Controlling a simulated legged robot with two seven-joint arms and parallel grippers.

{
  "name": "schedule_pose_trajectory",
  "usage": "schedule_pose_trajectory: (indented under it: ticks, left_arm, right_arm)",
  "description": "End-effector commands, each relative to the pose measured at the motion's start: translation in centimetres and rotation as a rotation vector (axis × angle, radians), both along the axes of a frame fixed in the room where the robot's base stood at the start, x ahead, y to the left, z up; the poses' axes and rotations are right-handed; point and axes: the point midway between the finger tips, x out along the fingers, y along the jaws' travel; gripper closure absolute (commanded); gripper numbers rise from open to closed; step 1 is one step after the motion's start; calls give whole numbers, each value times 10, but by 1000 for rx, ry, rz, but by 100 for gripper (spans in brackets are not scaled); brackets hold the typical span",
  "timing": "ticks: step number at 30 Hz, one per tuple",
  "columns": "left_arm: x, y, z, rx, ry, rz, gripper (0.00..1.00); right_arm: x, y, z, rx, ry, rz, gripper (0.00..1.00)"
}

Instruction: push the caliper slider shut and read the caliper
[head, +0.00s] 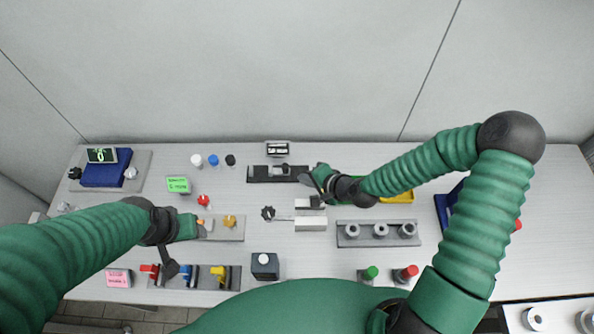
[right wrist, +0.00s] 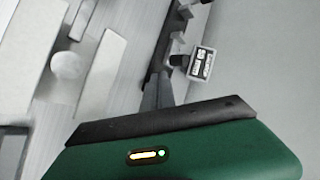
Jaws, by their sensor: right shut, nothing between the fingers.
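The caliper (head: 272,174) appears to be the dark bar with small upright parts at the back middle of the table. A small display (head: 277,149) stands just behind it; its digits are too small to read surely. The display also shows in the right wrist view (right wrist: 201,63). My right gripper (head: 309,180) is shut and empty at the caliper's right end; I cannot tell whether it touches the slider. Its dark fingers (right wrist: 157,92) point toward the bar in the right wrist view. My left gripper (head: 194,227) is by a grey block at the left; its opening is unclear.
A grey fixture with several round posts (head: 350,240) stands right of the middle. A white block (head: 310,224) lies below my right gripper. Colored valves (head: 190,275) and a dark box (head: 265,265) are near the front. A blue device (head: 105,170) stands at the back left.

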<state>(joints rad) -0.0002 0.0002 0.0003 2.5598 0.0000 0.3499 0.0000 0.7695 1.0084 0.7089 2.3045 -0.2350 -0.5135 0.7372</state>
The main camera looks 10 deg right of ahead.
Motion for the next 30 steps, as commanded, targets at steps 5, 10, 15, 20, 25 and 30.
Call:
schedule_pose_trajectory:
  ticks: [5, 10, 15, 20, 25, 30]
  left_arm:
    - [0, 0, 8, 0, 0, 0, 39]
    - [0, 0, 9, 0, 0, 1, 39]
    - [0, 0, 9, 0, 0, 1, 39]
    - [0, 0, 8, 0, 0, 0, 39]
    - [0, 0, 8, 0, 0, 0, 39]
    - [0, 0, 7, 0, 0, 0, 39]
  right_arm:
    - [23, 18, 4, -3, -2, 5, 100]
    - [31, 20, 2, -1, 0, 2, 100]
    - [32, 20, 2, 0, 0, 1, 100]
    - [32, 24, 2, -1, 0, 4, 100]
    - [38, 54, 3, -1, -2, 8, 100]
    - [43, 77, 2, -2, -1, 3, 100]
